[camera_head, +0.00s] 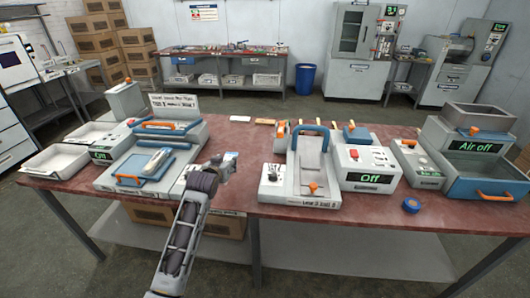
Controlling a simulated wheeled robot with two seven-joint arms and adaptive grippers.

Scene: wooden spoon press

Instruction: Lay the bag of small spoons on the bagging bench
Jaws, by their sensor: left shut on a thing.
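My left gripper (222,166) is over the front middle of the red-topped table (238,139), between the left and middle machines. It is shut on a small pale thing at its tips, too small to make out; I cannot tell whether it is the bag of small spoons. A shiny, pale, elongated thing (156,160) lies on the blue plate of the left machine (118,178). I cannot tell which surface is the bagging bench. My right gripper is not in view.
The middle machine's box (366,163) reads "Off"; the right machine (476,148) reads "Air off". A blue round thing (411,205) lies near the front edge. A long workbench (225,53) stands behind, beside a blue bin (305,79). Cartons (96,42) are stacked at back left.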

